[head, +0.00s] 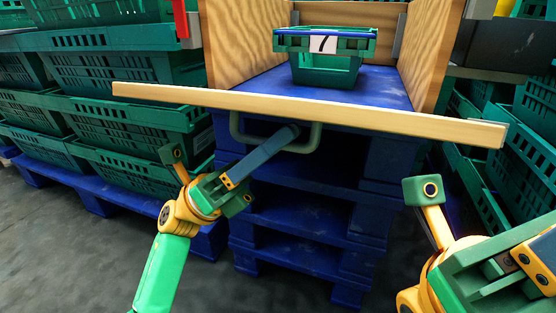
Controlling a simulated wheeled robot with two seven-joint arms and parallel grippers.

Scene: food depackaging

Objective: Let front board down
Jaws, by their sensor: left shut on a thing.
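The front board (330,110) is a long pale wooden plank seen nearly edge-on, running across the front of the wooden box and a little lower at its right end. A grey-green loop handle (314,140) hangs beneath it. My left gripper (290,135) reaches in from the left and is shut on the handle. The fingertips partly hide the handle's bar. My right gripper (520,262) is at the bottom right, apart from the board and cut off by the frame edge; its fingertips are not clear.
A green crate (325,72) with a label marked 7 stands on the blue floor between wooden side walls (250,40). Blue stacked pallets (310,215) are below the board. Green crates (125,115) are stacked at left and right. Grey floor is clear at front left.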

